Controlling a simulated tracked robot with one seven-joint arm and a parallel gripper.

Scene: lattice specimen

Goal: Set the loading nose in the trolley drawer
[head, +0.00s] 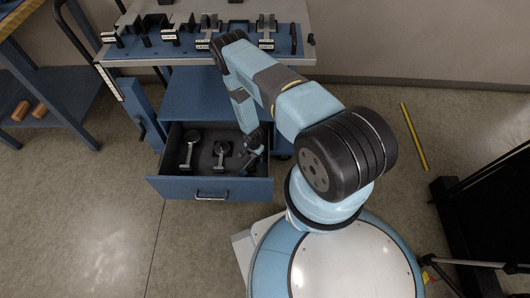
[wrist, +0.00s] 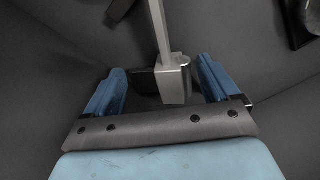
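The loading nose (wrist: 173,85), with a thin silver stem, a metal block and a dark rounded end, shows between my fingers in the wrist view. My gripper (wrist: 165,82) has its two blue fingers apart, one on each side of it, with a narrow gap at the right. In the head view my gripper (head: 249,160) reaches down into the right part of the open trolley drawer (head: 208,188); the arm hides most of what is there. The drawer's dark floor appears beneath the nose; whether the nose touches it I cannot tell.
Two dark-headed pieces with metal stems, one left (head: 190,150) and one middle (head: 222,152), lie in the drawer. The trolley top (head: 150,52) bears several fixtures with labels above the drawer. A blue bench (head: 45,95) stands left. Floor left of the drawer is clear.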

